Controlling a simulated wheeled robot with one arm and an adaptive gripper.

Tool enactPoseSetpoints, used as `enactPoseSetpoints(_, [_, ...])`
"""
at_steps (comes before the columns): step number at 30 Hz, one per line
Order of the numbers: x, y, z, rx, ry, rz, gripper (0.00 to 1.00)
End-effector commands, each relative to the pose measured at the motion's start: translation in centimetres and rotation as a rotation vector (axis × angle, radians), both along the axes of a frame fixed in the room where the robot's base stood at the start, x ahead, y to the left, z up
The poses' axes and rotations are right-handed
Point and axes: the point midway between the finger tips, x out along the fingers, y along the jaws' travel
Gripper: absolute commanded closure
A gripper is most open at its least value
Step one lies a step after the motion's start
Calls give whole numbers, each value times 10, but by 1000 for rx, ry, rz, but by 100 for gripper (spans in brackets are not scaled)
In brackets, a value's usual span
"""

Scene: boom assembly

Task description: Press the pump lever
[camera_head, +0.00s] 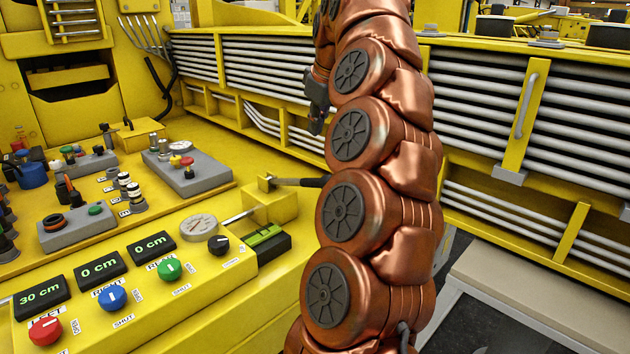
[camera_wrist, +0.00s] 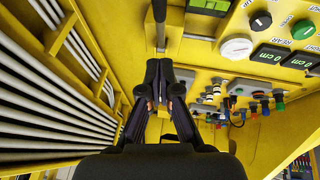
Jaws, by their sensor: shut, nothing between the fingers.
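The pump lever (camera_head: 298,182) is a dark handle sticking out to the right from a yellow block (camera_head: 270,205) on the console. Its right end runs behind my arm in the head view. The lever also shows in the wrist view (camera_wrist: 160,28) as a thin metal rod with a dark grip, at the top edge. My gripper (camera_head: 317,124) is partly hidden behind my arm and hangs above and beyond the lever. In the wrist view my gripper (camera_wrist: 160,64) is shut and empty, its tips close below the rod in the picture. I cannot tell whether they touch it.
A gauge (camera_head: 198,228), a black-and-green box (camera_head: 266,243), colored knobs (camera_head: 170,269) and displays (camera_head: 99,268) lie on the console. Grey control boxes (camera_head: 190,172) stand farther back. A yellow wall with white pipes (camera_head: 270,62) runs behind my arm.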

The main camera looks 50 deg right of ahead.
Motion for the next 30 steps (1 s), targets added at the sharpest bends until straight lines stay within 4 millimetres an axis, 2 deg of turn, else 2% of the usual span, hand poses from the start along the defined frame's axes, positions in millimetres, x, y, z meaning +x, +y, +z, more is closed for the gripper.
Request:
enactPoseSetpoints(17, [-5,2,4,-12,-25,7,100])
enactPoseSetpoints(23, [-2,0,-6,-10,-21,8,100])
enactPoseSetpoints(30, [9,-3,-29,-9,-21,9,100])
